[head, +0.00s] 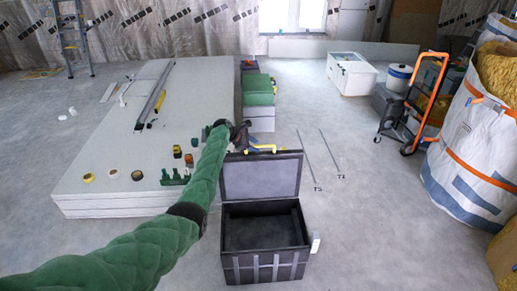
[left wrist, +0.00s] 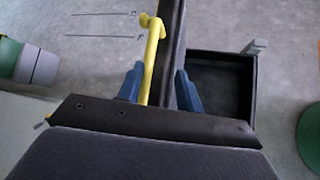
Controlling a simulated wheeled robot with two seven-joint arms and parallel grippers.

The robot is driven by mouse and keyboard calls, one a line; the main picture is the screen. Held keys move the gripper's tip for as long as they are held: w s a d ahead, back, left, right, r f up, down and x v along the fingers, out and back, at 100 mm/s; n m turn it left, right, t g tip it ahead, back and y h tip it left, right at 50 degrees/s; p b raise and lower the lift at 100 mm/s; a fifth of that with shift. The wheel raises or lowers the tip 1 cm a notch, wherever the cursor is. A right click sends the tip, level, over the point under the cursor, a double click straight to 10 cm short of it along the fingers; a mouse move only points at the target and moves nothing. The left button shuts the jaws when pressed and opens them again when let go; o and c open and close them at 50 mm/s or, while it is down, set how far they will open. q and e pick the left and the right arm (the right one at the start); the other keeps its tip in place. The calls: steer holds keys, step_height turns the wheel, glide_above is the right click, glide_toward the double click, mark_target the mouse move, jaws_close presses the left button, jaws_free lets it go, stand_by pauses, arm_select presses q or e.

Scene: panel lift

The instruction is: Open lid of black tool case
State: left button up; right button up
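The black tool case (head: 292,262) stands on the floor at the front centre, its dark inside showing. Its lid (head: 262,178) stands up at the back edge. In the left wrist view the case (left wrist: 252,90) shows beyond the upright lid edge (left wrist: 172,45). A yellow handle (left wrist: 154,62) lies along that edge. My left gripper (head: 244,142) is at the lid's top edge. In the left wrist view its blue fingers (left wrist: 160,84) are apart, one on each side of the handle and lid edge; firm contact cannot be told. My right gripper is out of view.
A stack of pale panels (head: 110,204) with tapes and tools lies left. Green and grey boxes (head: 258,92) stand behind the case. An orange hand truck (head: 425,105) and large bags (head: 475,150) stand right. Floor right of the case is clear.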

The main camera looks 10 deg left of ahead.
arm_select(q)
steer(key=v, duration=0.3)
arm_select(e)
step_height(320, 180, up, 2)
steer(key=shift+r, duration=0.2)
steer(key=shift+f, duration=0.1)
